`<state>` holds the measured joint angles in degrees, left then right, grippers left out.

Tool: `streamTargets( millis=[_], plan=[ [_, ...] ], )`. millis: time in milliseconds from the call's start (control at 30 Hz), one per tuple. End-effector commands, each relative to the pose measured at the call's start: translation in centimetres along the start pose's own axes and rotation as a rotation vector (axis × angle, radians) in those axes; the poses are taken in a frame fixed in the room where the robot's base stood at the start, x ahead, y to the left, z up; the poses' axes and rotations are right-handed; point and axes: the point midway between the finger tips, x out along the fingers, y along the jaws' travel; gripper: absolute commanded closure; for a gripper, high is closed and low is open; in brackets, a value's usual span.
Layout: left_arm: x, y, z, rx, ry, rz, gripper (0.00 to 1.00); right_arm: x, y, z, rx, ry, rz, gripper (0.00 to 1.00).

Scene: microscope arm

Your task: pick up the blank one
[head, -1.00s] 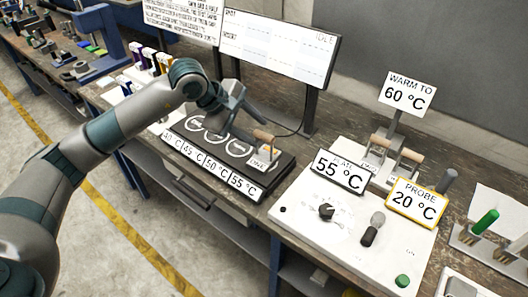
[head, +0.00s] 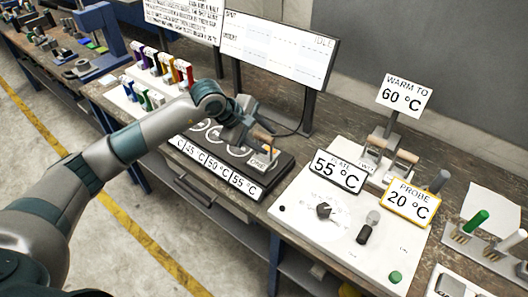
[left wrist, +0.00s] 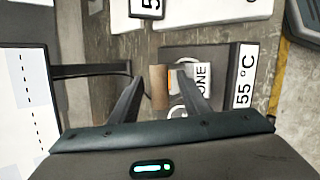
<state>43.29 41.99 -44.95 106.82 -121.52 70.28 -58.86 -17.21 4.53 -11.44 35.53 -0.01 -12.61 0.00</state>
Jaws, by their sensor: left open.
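My left gripper (head: 258,132) is open over the right end of the black block with round spots (head: 285,165). In the left wrist view its fingers (left wrist: 163,100) stand on either side of a wooden handle (left wrist: 158,88), with gaps visible beside it. The handle (head: 263,144) also shows in the head view, beside a small card reading "ONE", its first letter unclear, with an orange patch. Two more wooden handles (head: 405,156) stand in a pale holder under the "WARM TO 60 °C" sign. I cannot tell which thing is blank. My right gripper is out of view.
A white panel (head: 340,225) with a knob, "PLATE 55 °C" and "PROBE 20 °C" displays lies right of the block. A screen (head: 280,50) stands behind. Coloured clips (head: 160,65) fill a rack at left. A green-capped rack (head: 478,222) stands at far right.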

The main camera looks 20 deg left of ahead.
Motion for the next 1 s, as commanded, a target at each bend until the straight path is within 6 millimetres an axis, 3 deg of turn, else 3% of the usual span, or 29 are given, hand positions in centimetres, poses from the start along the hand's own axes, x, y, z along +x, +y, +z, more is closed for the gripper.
streamTargets(
  millis=[233, 400, 433, 1000],
  plan=[
    [-0.04, 0.01, 0.0, 0.0, 0.0, 0.0, 0.57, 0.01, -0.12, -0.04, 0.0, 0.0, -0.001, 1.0],
    [-0.04, 0.01, 0.01, 0.0, 0.0, 0.0, 0.98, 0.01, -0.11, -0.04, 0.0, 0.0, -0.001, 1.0],
    [-0.04, 0.0, 0.01, 0.0, 0.0, 0.0, 1.0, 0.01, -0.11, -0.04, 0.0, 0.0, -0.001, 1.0],
    [0.1, -0.22, 0.04, -0.001, -0.001, -0.005, 1.0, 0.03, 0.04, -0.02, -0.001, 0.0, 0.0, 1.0]
  ],
)
